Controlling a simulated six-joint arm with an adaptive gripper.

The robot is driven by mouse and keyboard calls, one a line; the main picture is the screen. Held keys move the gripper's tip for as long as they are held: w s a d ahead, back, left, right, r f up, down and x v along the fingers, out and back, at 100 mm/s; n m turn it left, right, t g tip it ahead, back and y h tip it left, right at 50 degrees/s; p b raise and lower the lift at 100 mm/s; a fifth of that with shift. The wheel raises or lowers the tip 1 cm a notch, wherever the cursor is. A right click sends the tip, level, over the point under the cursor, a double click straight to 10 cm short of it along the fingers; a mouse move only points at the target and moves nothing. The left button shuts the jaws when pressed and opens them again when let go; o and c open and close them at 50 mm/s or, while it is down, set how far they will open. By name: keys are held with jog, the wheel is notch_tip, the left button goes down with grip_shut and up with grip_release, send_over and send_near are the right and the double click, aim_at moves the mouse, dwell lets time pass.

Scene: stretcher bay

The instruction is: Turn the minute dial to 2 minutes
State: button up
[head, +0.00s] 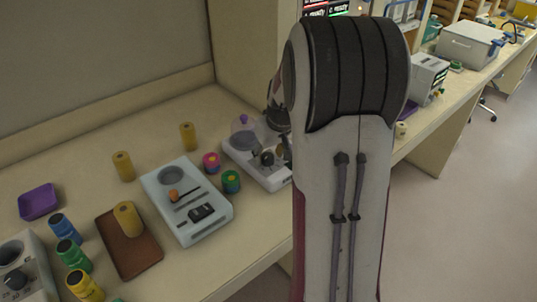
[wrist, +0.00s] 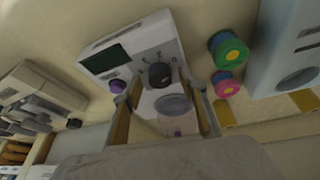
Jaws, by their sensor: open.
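A white machine (head: 247,158) stands on the bench, partly hidden behind my arm in the head view. It also shows in the wrist view (wrist: 107,50) with a dark green panel and a purple knob. Its black dial (wrist: 159,75) has small marks around its far side. The marks are too blurred to read surely, and the pointer's setting cannot be told. A black knob shows on the machine in the head view (head: 267,158). My gripper (wrist: 167,87) is open and empty, its fingers to either side of the dial in the picture. Contact is not visible.
A clear dome with a purple top (head: 243,120) sits on the machine's back. Pink (head: 211,162) and green (head: 231,181) capped pots stand close to its left. A pale blue device (head: 187,215) stands left of them. Yellow cylinders stand farther left.

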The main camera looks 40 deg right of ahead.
jog(key=shift+w+f, duration=0.1)
jog(key=shift+f, duration=0.15)
jog(key=c, duration=1.1)
jog(key=shift+d+n+y, duration=0.15)
jog(key=shift+n+y, duration=0.15)
jog(key=shift+n, duration=0.5)
jog(key=shift+d+n+y, duration=0.1)
jog(key=shift+n+y, duration=0.5)
jog(key=shift+n, duration=0.8)
jog(key=shift+n+y, duration=0.8)
jog(key=shift+n, duration=1.4)
